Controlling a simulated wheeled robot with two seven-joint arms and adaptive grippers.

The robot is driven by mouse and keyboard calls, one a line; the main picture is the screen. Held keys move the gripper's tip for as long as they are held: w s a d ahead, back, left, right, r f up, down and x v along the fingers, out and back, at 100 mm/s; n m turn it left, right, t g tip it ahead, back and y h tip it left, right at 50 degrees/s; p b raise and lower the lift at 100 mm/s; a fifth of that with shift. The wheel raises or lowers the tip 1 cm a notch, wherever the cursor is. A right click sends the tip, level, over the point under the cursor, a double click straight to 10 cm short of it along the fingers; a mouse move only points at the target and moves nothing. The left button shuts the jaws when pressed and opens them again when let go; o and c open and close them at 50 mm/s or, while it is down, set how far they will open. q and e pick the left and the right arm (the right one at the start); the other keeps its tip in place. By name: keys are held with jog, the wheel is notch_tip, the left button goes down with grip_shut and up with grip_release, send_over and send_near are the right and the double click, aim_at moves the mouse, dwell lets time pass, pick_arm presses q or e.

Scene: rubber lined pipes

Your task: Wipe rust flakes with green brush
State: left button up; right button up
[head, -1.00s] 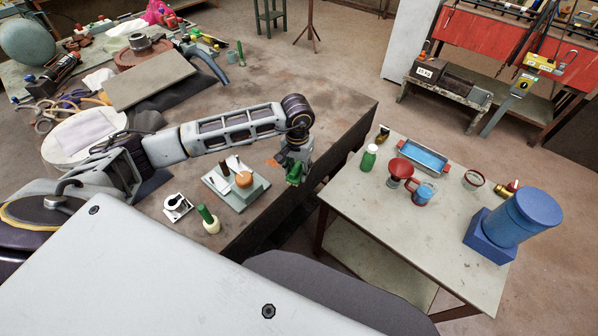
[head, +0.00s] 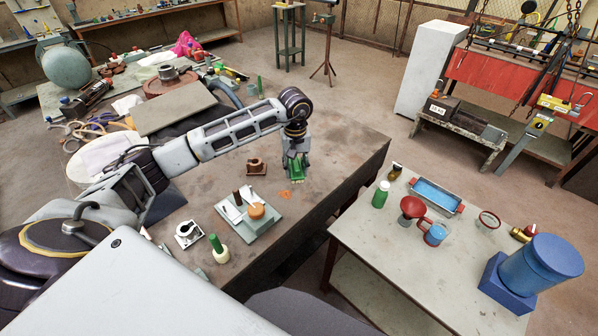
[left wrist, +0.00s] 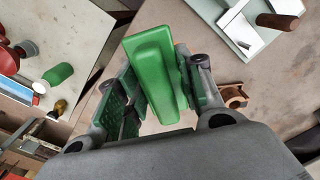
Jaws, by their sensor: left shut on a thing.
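My left gripper (head: 296,160) is shut on the green brush (head: 296,175), over the brown worktable (head: 340,150) near its right edge. In the left wrist view, the brush's green block (left wrist: 150,65) sits between the fingers (left wrist: 158,95); its bristles cannot be made out. A small patch of orange rust flakes (head: 284,194) lies on the tabletop, just below and left of the brush in the head view. I cannot tell whether the brush touches the table. My right gripper is not in view.
A brown bracket (head: 256,167) is left of the brush. A side table (head: 385,250) holds a green bottle (head: 380,195), a blue tray (head: 436,194) and a blue cylinder (head: 540,270).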

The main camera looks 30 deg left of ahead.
pick_arm(q)
jog(key=n, duration=0.2)
jog(key=shift+a+r+n, duration=0.25)
jog(key=shift+a+n, duration=0.05)
jog(key=shift+a, duration=0.05)
jog(key=n, duration=0.4)
jog(key=shift+s+a+r, duration=0.1)
jog(key=shift+a, duration=0.15)
jog(key=n, duration=0.4)
jog(key=shift+s+a+n, duration=0.15)
jog(key=shift+s+n, duration=0.1)
jog(key=shift+n, duration=0.05)
jog(key=n, duration=0.4)
jog(key=shift+s+n, duration=0.15)
jog(key=shift+n, duration=0.15)
notch_tip(320, 180, down, 7)
jog(key=b, duration=0.1)
